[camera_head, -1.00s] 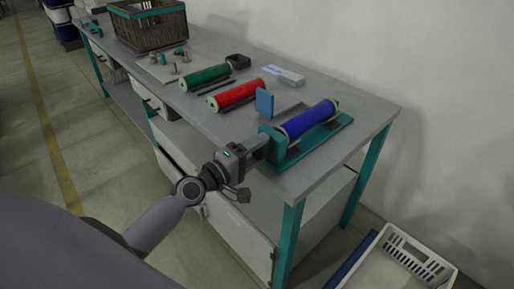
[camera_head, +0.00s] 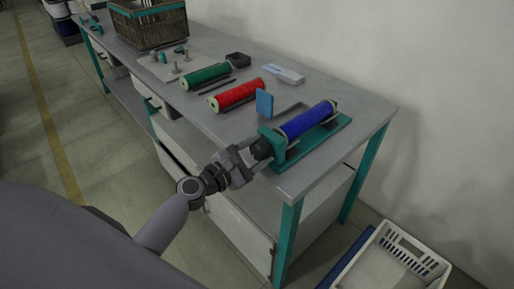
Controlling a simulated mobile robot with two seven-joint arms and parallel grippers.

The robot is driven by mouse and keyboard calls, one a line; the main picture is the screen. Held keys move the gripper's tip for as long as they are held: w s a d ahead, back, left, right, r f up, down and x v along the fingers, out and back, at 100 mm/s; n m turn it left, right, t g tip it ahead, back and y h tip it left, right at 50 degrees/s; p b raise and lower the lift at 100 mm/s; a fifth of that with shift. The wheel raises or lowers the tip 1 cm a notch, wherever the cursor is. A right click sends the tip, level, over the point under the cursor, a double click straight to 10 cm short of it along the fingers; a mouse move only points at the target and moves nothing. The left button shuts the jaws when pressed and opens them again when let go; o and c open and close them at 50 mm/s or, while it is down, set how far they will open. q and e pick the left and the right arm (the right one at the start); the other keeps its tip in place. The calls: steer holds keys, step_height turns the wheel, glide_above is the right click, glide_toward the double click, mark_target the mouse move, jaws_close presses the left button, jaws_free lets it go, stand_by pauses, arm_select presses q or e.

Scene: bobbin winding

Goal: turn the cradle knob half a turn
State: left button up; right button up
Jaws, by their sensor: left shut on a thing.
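The teal cradle (camera_head: 326,133) sits near the front right end of the grey workbench and holds a blue bobbin (camera_head: 309,120). The dark cradle knob (camera_head: 261,149) is at the cradle's left end, partly covered by the fingers. My left gripper (camera_head: 254,155) reaches in from the lower left and is shut on the knob, with its jaws rolled to a tilt. My right gripper is not in view.
A red bobbin (camera_head: 236,95) and a green bobbin (camera_head: 206,76) lie farther left on the bench (camera_head: 362,110). A blue upright block (camera_head: 264,103) stands close behind the cradle. A basket (camera_head: 148,24) is at the far end. A white crate (camera_head: 392,262) is on the floor at lower right.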

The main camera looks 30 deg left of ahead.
arm_select(q)
steer(key=shift+r+n+p, duration=0.1)
steer(key=shift+n+p, duration=0.25)
steer(key=shift+n, duration=0.65)
steer(key=shift+n+p, duration=0.7)
steer(key=shift+n, duration=0.9)
steer(key=o, duration=1)
steer(key=shift+o, duration=0.2)
steer(key=v, duration=0.5)
steer(key=shift+s+a+f+b, duration=0.2)
steer(key=shift+s+f+b, duration=0.1)
steer(key=shift+s, duration=0.1)
steer(key=shift+s+a+r, duration=0.15)
steer(key=shift+s+a, duration=0.05)
steer(key=shift+s, duration=0.45)
